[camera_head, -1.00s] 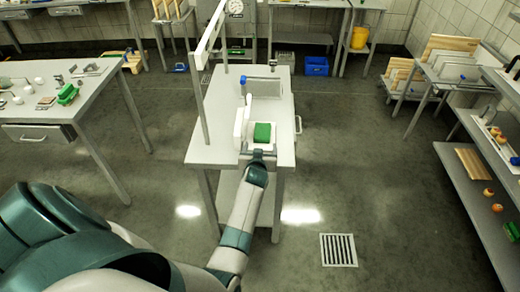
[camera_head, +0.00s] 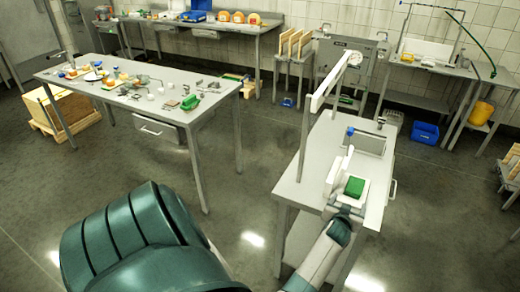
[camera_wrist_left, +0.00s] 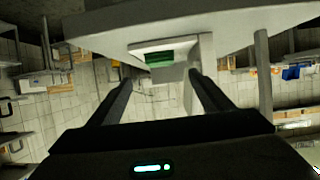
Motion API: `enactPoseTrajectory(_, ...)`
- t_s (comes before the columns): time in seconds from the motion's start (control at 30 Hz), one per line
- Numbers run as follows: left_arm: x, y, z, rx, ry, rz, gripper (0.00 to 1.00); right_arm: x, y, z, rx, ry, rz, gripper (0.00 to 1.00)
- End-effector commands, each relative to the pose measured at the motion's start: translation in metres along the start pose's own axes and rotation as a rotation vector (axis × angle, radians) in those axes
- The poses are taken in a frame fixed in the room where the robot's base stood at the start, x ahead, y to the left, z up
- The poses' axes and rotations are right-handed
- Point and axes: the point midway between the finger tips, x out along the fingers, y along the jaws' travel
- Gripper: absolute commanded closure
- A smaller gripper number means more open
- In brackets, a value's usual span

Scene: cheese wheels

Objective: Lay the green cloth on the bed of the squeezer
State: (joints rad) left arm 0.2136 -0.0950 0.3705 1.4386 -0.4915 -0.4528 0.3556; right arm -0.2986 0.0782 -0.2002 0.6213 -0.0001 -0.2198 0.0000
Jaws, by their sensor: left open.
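A green folded piece that looks like the green cloth (camera_head: 354,187) lies on the white bed of the squeezer (camera_head: 339,185), at the near end of the grey table. It also shows as a green patch in the left wrist view (camera_wrist_left: 160,58), within a white frame (camera_wrist_left: 165,45). My left gripper (camera_head: 346,209) is at the near edge of the bed, just in front of the green piece. Its two fingers stand apart in the left wrist view (camera_wrist_left: 160,85), with nothing held between them. My right gripper is not in view.
A tall white post with an arm (camera_head: 335,80) rises from the squeezer table (camera_head: 310,180). A long table (camera_head: 150,90) with small items and a green object (camera_head: 190,102) stands at left. A blue bin (camera_head: 425,132) and yellow bucket (camera_head: 481,112) are at back right. Floor between tables is clear.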

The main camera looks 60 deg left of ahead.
Motion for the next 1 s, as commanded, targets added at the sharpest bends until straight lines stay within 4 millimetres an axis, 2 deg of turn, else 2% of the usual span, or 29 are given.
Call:
enactPoseTrajectory(0.2, -0.002, 0.001, -0.002, 0.004, 0.008, 0.005, 0.27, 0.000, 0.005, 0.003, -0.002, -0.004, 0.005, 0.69)
enactPoseTrajectory(0.33, -0.013, 0.005, -0.014, 0.023, 0.046, 0.030, 0.27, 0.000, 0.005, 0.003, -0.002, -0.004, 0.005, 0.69)
enactPoseTrajectory(0.6, -0.058, 0.029, -0.050, 0.077, 0.174, 0.132, 0.27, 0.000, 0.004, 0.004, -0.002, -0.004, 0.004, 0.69)
enactPoseTrajectory(0.8, -0.100, 0.055, -0.065, 0.114, 0.253, 0.228, 0.27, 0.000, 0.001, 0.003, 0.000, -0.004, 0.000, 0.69)
enactPoseTrajectory(0.87, -0.111, 0.064, -0.063, 0.126, 0.265, 0.259, 0.27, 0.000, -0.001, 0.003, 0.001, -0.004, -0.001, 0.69)
enactPoseTrajectory(1.0, -0.127, 0.082, -0.033, 0.159, 0.242, 0.323, 0.27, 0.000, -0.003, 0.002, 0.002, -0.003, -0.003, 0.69)
